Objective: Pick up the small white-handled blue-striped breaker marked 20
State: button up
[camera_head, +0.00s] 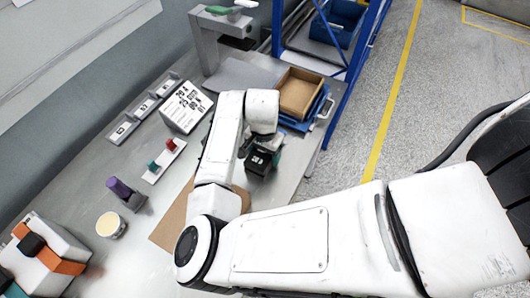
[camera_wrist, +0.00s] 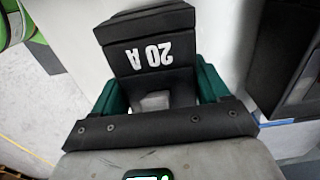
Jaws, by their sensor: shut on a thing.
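A black breaker (camera_wrist: 150,55) with white "20 A" lettering, upside down in the wrist view, sits between the green fingertips of my gripper (camera_wrist: 160,88). A pale grey-white part, perhaps its handle, shows at its near end. No blue stripe shows on the visible faces. In the head view, the dark block with white lettering (camera_head: 261,158) is at my gripper (camera_head: 266,163), over the right part of the table, near its edge. My gripper is shut on this breaker. Its underside is hidden, so I cannot tell whether it touches the table.
A purple-topped tool (camera_head: 124,192), a cup (camera_head: 110,225) and an orange-banded box (camera_head: 45,262) stand left. Brown board (camera_head: 172,228) lies under my arm.

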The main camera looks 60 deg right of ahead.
jog(key=c, duration=0.6)
jog(key=shift+c, duration=0.2)
jog(key=shift+r, duration=0.15)
